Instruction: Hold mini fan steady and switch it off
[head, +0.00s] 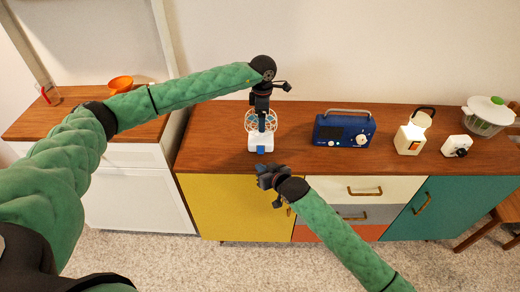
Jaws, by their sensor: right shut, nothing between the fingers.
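The mini fan (260,142) stands upright on the wooden top of the hutch, left of the blue radio. It has a white base, a round cage with a pale rim, and a blue part low on its front. My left gripper (262,116) reaches down from above, in front of the cage, and hides its middle. Whether its fingers are closed on the fan is too small to tell. My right gripper (266,174) is shut and empty at the front edge of the top, just below and in front of the fan's base, apart from it.
A blue radio (343,129) stands right of the fan. A lit lantern (410,138), a small white device (457,146) and a salad spinner (487,116) stand farther right. The hutch top (216,150) is clear left of the fan.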

